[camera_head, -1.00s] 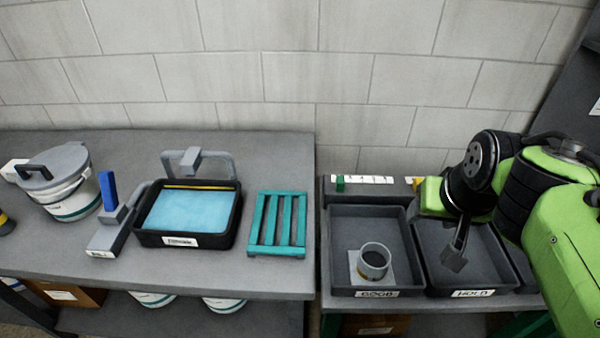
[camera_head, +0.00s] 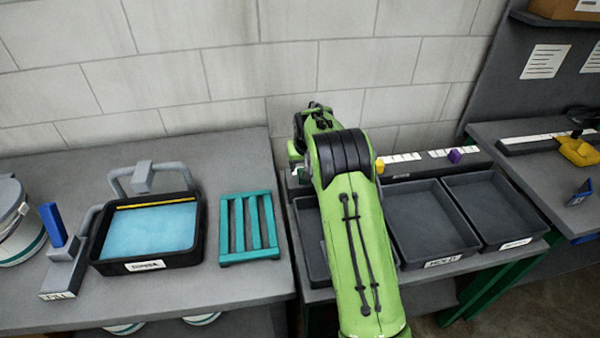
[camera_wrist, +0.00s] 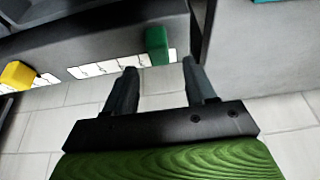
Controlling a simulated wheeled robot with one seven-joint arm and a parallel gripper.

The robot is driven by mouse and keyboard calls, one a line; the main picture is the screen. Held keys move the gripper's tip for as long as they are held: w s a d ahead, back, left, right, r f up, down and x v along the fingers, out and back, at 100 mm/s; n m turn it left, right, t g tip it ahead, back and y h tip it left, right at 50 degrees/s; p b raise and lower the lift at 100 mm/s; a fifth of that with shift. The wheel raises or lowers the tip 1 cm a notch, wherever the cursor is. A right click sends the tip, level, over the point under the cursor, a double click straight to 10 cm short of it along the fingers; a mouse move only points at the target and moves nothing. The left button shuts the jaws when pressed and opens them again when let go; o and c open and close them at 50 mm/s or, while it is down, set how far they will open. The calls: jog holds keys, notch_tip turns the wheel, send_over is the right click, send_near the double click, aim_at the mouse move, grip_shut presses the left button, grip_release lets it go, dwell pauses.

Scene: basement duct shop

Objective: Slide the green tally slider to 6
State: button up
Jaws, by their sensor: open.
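The green tally slider (camera_wrist: 157,42) is a small upright block on a rail with a white marked scale strip (camera_wrist: 100,68), seen in the wrist view. It stands just beyond my gripper (camera_wrist: 161,78), roughly in line with the gap between the two fingers. The fingers are apart with nothing between them, and I see no contact with the slider. The scale's numbers are too blurred to read. In the head view my arm hides the green slider and most of its scale.
A yellow slider (camera_head: 380,166) and a purple slider (camera_head: 454,156) sit farther right along the rail. Dark trays (camera_head: 432,224) stand in front of it; my arm covers much of the leftmost. A teal slatted rack (camera_head: 249,228) and a basin of blue liquid (camera_head: 150,228) are left.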

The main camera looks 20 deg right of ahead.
jog(key=x, duration=0.5)
jog(key=shift+w+f, duration=0.1)
jog(key=shift+f, duration=0.3)
grip_shut()
